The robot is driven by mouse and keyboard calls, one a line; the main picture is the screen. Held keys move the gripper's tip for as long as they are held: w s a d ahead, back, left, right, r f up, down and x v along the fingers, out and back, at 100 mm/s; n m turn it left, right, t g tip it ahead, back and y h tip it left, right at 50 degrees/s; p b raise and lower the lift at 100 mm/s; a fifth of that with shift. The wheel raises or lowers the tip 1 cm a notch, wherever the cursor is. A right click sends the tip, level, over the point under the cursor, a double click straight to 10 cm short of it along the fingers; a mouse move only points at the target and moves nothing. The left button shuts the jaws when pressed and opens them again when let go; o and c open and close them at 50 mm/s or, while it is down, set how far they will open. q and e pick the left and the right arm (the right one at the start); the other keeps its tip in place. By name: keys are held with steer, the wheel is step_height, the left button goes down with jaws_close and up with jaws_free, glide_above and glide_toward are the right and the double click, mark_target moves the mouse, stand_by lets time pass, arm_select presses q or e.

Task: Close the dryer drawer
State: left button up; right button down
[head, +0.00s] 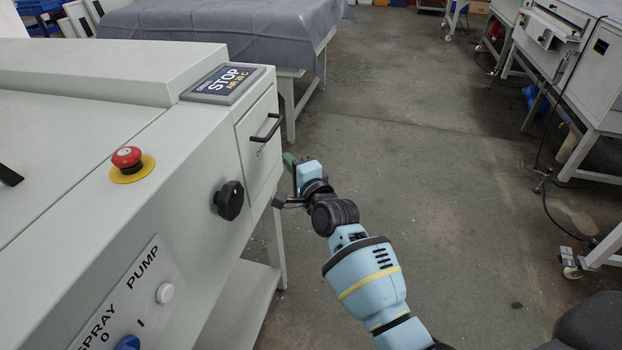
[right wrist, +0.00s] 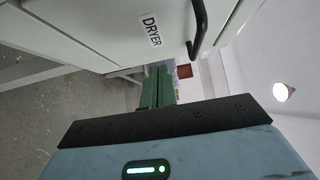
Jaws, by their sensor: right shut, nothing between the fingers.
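The dryer drawer (head: 258,150) is at the right end of the pale grey machine, with a black bar handle (head: 267,128) on its front. In the head view its front looks about flush with the housing; I cannot tell whether a small gap is left. In the right wrist view the drawer front (right wrist: 120,22) bears the label DRYER, with the black handle (right wrist: 197,30) beside it. My right gripper (head: 288,159) has green fingers, which are shut and empty (right wrist: 157,88). It is just right of the drawer front, below the handle; contact is not clear. My left gripper is not in view.
A black knob (head: 229,201) sticks out of the machine front below the drawer. A red stop button (head: 127,158) is on the sloped top. A cloth-covered table (head: 215,30) stands behind. The floor (head: 430,170) to the right is open.

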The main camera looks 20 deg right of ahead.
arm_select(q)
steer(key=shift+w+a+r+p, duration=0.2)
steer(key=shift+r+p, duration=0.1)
arm_select(e)
steer(key=s+d, duration=0.1)
steer(key=s, duration=0.6)
